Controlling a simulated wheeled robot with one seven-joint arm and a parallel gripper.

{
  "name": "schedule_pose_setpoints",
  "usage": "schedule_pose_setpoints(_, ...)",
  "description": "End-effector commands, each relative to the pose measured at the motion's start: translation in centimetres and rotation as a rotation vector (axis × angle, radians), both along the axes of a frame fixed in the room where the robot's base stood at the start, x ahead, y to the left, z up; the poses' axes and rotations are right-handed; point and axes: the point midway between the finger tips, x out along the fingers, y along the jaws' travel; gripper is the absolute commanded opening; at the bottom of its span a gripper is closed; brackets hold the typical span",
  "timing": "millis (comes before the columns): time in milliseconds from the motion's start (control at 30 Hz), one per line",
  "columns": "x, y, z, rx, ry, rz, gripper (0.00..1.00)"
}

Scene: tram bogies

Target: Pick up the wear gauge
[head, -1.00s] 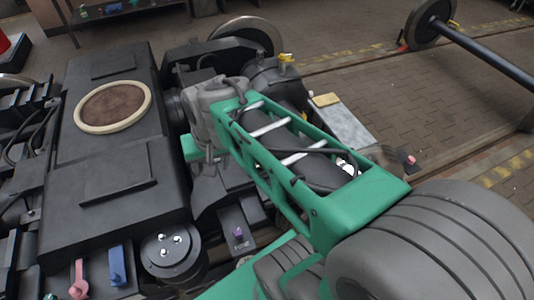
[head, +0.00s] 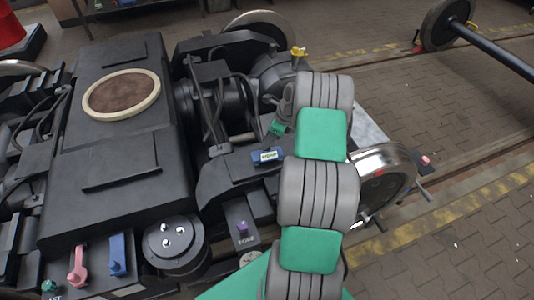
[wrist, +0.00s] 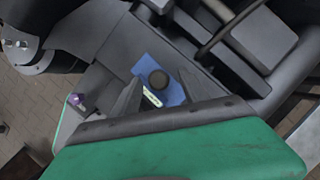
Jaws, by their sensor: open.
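A small blue block with a pale label, apparently the wear gauge (head: 267,156), lies on a dark ledge of the bogie in the head view. The label is too small to read for certain. In the wrist view the blue block (wrist: 173,91) has a round black knob on top and a pale label on its near side. My gripper (wrist: 158,78) is open, its two dark fingers on either side of the block in the picture. I cannot tell how far above it they are. In the head view my arm hides most of the gripper.
A purple-knobbed piece (head: 242,228) stands on a lower ledge nearby. Pink (head: 78,268) and blue (head: 117,255) handled pieces stand at the lower left. A yellow piece (head: 299,52) sits behind. Dark frame bars and hoses (head: 212,100) crowd the ledge's far side.

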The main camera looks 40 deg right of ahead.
Motion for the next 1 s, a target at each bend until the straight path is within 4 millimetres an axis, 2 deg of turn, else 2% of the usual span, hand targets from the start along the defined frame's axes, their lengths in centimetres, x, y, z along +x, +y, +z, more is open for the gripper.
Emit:
schedule_pose_setpoints(100, 0.39, 0.39, -1.33, 0.000, 0.000, 0.001, 0.52)
schedule_pose_setpoints(333, 0.44, 0.35, -1.47, -0.002, 0.000, 0.001, 0.51)
schedule_pose_setpoints(900, 0.43, 0.34, -1.43, -0.002, 0.000, 0.001, 0.05)
schedule_pose_setpoints(1000, 0.43, 0.33, -1.42, -0.002, 0.000, 0.001, 0.00)
